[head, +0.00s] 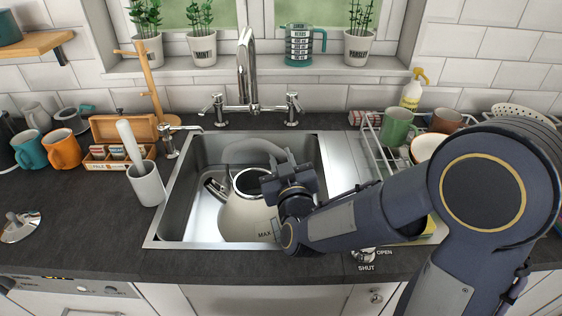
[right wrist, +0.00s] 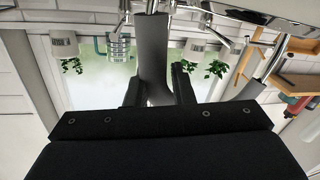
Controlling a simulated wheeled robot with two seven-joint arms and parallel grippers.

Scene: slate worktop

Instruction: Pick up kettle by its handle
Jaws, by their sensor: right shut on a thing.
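The kettle (head: 244,217) is cream-coloured with a "MAX" mark, a dark round opening on top and a metal spout at its left. It is upright in the steel sink; I cannot tell whether it touches the bottom. Its grey arched handle (head: 248,149) rises over the opening. My right gripper (head: 277,170) reaches in from the right and is shut on the handle. In the right wrist view, the grey handle (right wrist: 152,48) lies between the two dark fingers (right wrist: 160,90). My left gripper is in neither view.
The sink's walls (head: 172,212) surround the kettle. The tap (head: 248,75) stands behind it. A dish rack (head: 376,150) with mugs stands at right, near my arm.

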